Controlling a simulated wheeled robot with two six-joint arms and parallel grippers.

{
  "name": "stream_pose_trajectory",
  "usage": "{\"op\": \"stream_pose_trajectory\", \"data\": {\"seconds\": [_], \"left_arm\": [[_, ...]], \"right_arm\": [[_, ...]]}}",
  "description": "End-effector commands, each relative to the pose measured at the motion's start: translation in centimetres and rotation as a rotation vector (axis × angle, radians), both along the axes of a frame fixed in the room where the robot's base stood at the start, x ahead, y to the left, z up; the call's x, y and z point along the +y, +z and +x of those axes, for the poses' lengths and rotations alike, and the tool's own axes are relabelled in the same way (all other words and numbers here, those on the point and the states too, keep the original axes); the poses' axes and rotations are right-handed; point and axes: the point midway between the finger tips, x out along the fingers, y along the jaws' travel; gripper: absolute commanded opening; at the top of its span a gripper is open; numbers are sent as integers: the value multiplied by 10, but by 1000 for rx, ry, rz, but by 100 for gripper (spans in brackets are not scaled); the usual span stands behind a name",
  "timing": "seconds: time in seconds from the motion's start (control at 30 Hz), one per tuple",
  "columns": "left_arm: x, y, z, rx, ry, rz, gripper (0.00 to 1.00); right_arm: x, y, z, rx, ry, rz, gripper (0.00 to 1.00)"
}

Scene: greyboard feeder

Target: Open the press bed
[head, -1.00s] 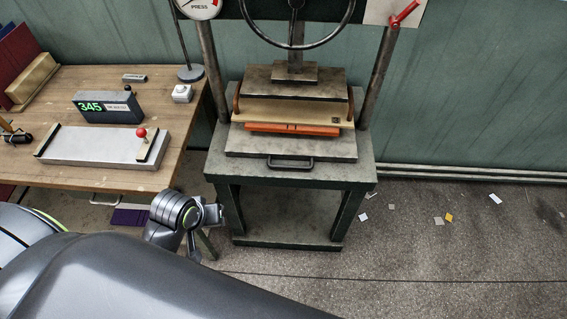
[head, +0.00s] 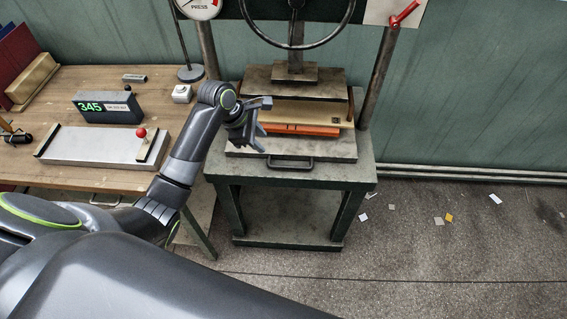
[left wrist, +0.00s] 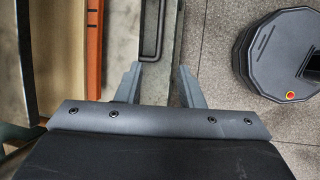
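The press bed (head: 335,151) is a grey metal plate low in the press, with a dark bar handle (head: 290,163) on its front edge. An orange piece (head: 310,130) lies above it, under a tan board (head: 318,113). My left gripper (head: 266,125) hangs over the left front of the press, its fingers apart and empty. In the left wrist view the handle (left wrist: 152,30) lies just ahead of the open fingertips (left wrist: 160,67), nearer the left finger. The handle appears apart from the fingers. My right gripper is out of view.
A wooden table (head: 75,178) at left holds a grey plate with a red knob (head: 141,133), a 345 display (head: 108,107) and a lamp base. The press has a handwheel (head: 297,45) above and a right post (head: 376,80). Floor at right holds only small scraps.

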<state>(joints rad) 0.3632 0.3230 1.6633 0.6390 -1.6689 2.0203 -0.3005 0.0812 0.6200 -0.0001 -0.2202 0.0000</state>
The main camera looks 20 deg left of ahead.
Motion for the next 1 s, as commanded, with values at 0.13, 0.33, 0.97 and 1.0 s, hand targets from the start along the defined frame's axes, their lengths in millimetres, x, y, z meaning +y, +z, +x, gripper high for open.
{"op": "stream_pose_trajectory", "data": {"seconds": [0.13,0.33,0.97,1.0], "left_arm": [[-8,-21,5,4,0,-3,34],[-21,-57,16,3,-2,-2,34],[-50,-143,43,-1,-3,2,34],[-51,-146,44,0,-3,2,34]], "right_arm": [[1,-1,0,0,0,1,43],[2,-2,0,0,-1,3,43],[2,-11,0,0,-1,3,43],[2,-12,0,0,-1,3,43]]}}
